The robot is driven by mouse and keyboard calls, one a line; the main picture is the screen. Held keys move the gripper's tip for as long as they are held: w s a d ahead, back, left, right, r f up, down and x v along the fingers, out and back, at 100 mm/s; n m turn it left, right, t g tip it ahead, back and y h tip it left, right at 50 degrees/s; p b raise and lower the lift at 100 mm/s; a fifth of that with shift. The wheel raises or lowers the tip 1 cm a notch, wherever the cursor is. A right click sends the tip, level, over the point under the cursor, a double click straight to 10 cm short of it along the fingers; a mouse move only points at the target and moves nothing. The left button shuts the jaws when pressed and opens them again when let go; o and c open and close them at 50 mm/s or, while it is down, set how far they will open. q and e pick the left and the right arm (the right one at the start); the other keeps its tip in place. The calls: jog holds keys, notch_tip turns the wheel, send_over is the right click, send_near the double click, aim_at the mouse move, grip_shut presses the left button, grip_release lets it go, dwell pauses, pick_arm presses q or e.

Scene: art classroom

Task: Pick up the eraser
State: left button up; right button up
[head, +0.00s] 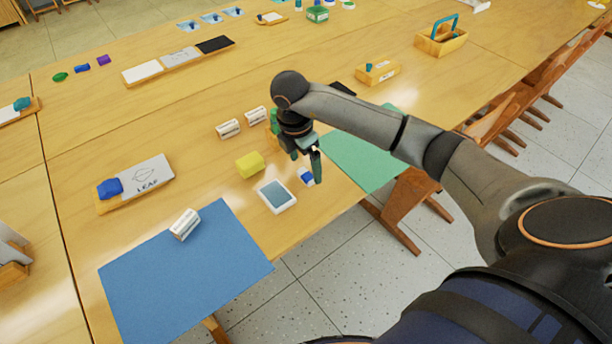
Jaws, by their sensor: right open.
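A small blue and white block (305,175), which looks like the eraser, lies on the wooden table near its front edge, just right of a small device with a grey-blue screen (276,196). My right gripper (306,160) points down above this block, with its fingers apart and nothing visible between them. One finger overlaps the block's right side in the picture, so part of it is hidden. I cannot tell how high the fingertips are above it. My left gripper is not in view.
A yellow block (250,165) and white labelled blocks (228,129) lie left of the gripper. A green mat (360,160) lies to its right, partly under my arm. A blue mat (190,275) holds another white labelled block (185,224). A LEAF board (146,178) is further left.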

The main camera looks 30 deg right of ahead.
aim_at(306, 174)
jog(key=f, duration=0.3)
jog(key=shift+w+d+f, duration=0.15)
jog(key=shift+d, duration=0.05)
jog(key=shift+c, duration=0.2)
jog(key=c, duration=1.4)
jog(key=shift+r, duration=0.2)
